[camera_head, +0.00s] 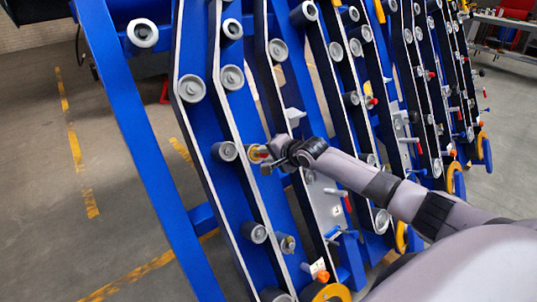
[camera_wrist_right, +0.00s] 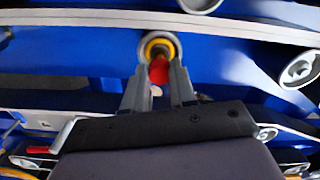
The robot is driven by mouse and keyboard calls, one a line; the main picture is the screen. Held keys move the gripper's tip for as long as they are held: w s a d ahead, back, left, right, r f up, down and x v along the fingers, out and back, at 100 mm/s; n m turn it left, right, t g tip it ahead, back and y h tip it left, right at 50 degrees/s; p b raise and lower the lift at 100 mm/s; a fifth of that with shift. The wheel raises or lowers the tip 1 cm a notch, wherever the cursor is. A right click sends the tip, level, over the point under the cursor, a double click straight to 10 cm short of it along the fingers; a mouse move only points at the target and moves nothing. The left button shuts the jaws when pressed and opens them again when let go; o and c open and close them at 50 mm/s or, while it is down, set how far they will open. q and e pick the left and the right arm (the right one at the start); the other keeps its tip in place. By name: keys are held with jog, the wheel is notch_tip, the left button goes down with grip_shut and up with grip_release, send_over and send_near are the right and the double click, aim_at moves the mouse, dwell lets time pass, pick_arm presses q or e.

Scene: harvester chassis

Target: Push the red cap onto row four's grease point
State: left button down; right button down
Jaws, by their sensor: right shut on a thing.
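My right gripper (camera_head: 266,159) reaches in from the right to the blue chassis and is shut on the red cap. The red cap (camera_wrist_right: 159,71) shows between the two fingertips (camera_wrist_right: 159,80) in the right wrist view. Directly beyond it is a round grease point with a yellow ring (camera_wrist_right: 160,45) inside a grey rim; the cap overlaps its lower edge in that view. The yellow-ringed point also shows in the head view (camera_head: 255,153), just left of the fingertips. Whether the cap touches it or is seated on it, I cannot tell. My left gripper is not in view.
Blue sloping rails (camera_head: 205,130) with black belts and grey rollers (camera_head: 232,77) surround the gripper closely. A roller (camera_head: 225,151) sits just left of the grease point. Orange-tipped fittings (camera_head: 322,275) stand lower down. Open floor (camera_head: 45,200) lies at left.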

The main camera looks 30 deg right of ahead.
jog(key=shift+b+x, duration=1)
jog(key=shift+x, duration=0.1)
jog(key=c, duration=0.8)
grip_release()
jog(key=shift+s, duration=0.1)
jog(key=shift+p+v, duration=0.5)
jog(key=shift+v, duration=3.05)
jog(key=shift+a, duration=0.1)
